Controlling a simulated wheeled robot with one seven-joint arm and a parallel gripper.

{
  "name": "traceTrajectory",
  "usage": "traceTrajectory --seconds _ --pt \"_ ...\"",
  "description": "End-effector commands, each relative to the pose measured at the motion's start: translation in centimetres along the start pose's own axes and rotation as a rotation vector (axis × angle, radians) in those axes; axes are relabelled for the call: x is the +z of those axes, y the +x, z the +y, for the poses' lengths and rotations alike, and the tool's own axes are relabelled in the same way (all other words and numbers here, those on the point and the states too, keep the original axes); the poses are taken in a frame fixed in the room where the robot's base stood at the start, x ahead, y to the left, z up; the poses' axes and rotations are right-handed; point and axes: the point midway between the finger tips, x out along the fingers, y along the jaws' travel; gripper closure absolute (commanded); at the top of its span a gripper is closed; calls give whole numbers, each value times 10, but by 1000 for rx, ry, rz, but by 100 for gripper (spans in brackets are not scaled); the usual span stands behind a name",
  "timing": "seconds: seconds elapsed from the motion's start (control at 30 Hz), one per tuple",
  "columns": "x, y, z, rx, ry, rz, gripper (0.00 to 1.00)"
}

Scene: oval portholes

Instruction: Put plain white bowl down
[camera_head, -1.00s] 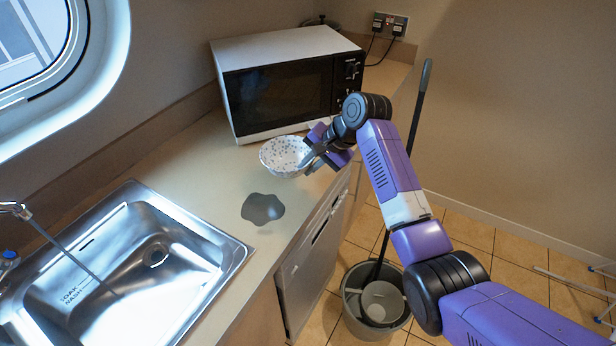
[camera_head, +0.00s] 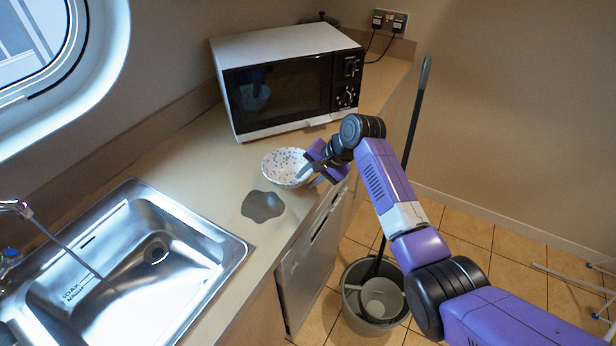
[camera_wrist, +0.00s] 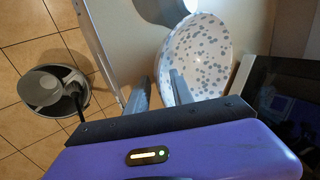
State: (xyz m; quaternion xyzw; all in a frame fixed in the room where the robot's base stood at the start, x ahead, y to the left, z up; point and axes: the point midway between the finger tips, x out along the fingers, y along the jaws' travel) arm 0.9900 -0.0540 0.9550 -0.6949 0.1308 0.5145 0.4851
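The only bowl I see on the counter is white with grey-blue speckles (camera_head: 284,168), not plain. It sits upright at the counter's front edge, before the microwave, and appears to rest on the surface. It also shows in the wrist view (camera_wrist: 200,50). My gripper (camera_head: 309,173) is at the bowl's right side. In the wrist view my gripper's fingers (camera_wrist: 160,82) stand apart on either side of the near rim, one inside the bowl and one outside, with a gap visible. The bowl's underside is hidden.
A microwave (camera_head: 285,90) stands behind the bowl. A grey wavy-edged flat patch (camera_head: 262,206) lies left of it on the counter (camera_head: 205,165). A steel sink (camera_head: 190,245) is farther left. A bucket (camera_head: 352,300) with a long handle (camera_head: 416,120) stands on the floor below.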

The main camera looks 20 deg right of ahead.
Motion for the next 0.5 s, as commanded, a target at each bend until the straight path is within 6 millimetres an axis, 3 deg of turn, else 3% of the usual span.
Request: traceTrajectory --seconds 0.33,0.5 --pt "0 -1 -1 0 0 0 66" --pt "0 -14 -2 -2 -1 1 66"
